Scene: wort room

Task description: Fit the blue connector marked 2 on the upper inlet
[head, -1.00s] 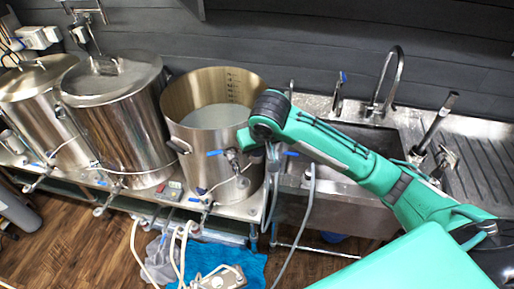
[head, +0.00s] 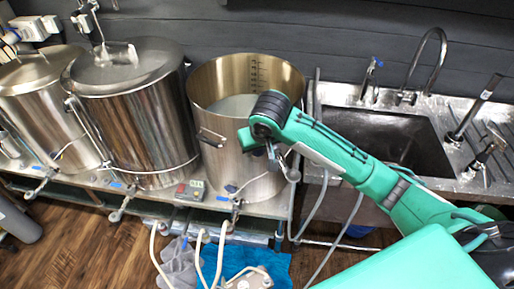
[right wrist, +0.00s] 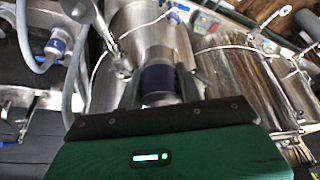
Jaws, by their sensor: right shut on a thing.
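In the head view my right gripper (head: 272,160) points down in front of the open steel kettle (head: 215,115), mostly hidden by my own teal arm. In the right wrist view my right gripper (right wrist: 158,92) is shut on a dark blue connector (right wrist: 156,80), held between its two fingers. The mark on the connector cannot be read. The kettle's steel wall shows beyond it. I cannot make out the upper inlet for certain; my wrist covers that part of the kettle in the head view. My left gripper is not in view.
Another blue-collared connector (right wrist: 58,45) hangs by a grey hose at the left of the wrist view. Two lidded kettles (head: 130,110) stand to the left. A sink (head: 385,135) lies to the right. Hoses and a blue cloth (head: 275,266) lie below the bench.

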